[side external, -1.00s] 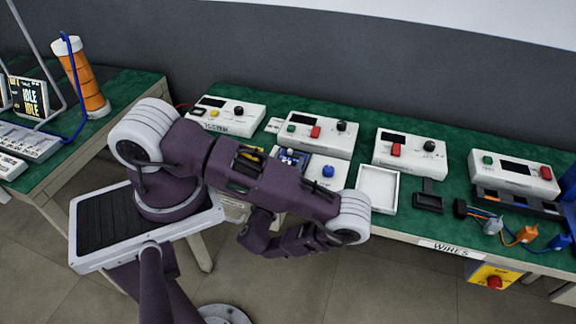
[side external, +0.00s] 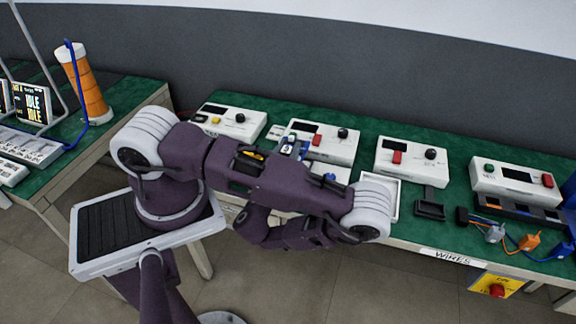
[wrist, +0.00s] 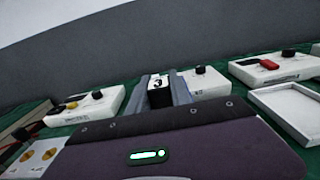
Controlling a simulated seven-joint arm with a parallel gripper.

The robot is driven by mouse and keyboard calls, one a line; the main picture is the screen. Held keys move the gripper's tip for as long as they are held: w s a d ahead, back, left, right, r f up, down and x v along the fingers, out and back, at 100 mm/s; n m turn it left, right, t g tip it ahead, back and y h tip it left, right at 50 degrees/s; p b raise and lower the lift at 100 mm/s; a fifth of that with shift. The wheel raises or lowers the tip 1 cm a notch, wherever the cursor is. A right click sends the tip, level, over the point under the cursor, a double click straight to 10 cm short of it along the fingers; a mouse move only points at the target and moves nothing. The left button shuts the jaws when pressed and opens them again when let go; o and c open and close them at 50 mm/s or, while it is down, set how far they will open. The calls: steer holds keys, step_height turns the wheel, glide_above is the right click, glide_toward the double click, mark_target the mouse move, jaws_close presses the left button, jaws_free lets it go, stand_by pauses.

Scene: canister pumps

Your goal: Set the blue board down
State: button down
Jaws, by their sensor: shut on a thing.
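The blue board (side external: 301,152) shows in the side external view as a small blue piece with a dark and white part on it. It is just above the upper arm, in front of the second white control box (side external: 322,145). In the wrist view, my gripper (wrist: 168,90) has its two grey fingers closed around a dark block with a white, marked top (wrist: 160,92). The blue of the board is hardly seen there. My arm hides most of the gripper in the side view. Whether the board touches the table cannot be told.
Several white control boxes with knobs and buttons line the green table (side external: 420,230). An empty white open tray (side external: 394,205) and a black holder (side external: 430,206) stand right of the board. Coloured wires (side external: 510,238) lie at the right. An orange cylinder (side external: 84,85) stands on the left table.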

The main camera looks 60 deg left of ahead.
steer(key=r, duration=0.1)
steer(key=w+d+r, duration=0.1)
steer(key=shift+r, duration=0.4)
steer(key=w+d+r+m+t+h, duration=0.35)
steer(key=w+d+r, duration=0.4)
steer(key=d, duration=0.25)
steer(key=s+a+f+n+g+y, duration=0.1)
steer(key=s+a+f, duration=0.1)
steer(key=a, duration=0.1)
steer(key=s+a+f+n+g+y, duration=0.1)
steer(key=s+a+f, duration=0.2)
steer(key=a, duration=0.1)
steer(key=s+a+f+n+g+y, duration=0.1)
steer(key=s+a+f, duration=0.2)
steer(key=a, duration=0.1)
steer(key=shift+s+n+g+y, duration=0.25)
steer(key=shift+r, duration=0.1)
step_height(320, 180, down, 10)
steer(key=shift+r, duration=0.15)
steer(key=c, duration=1.2)
jaws_free()
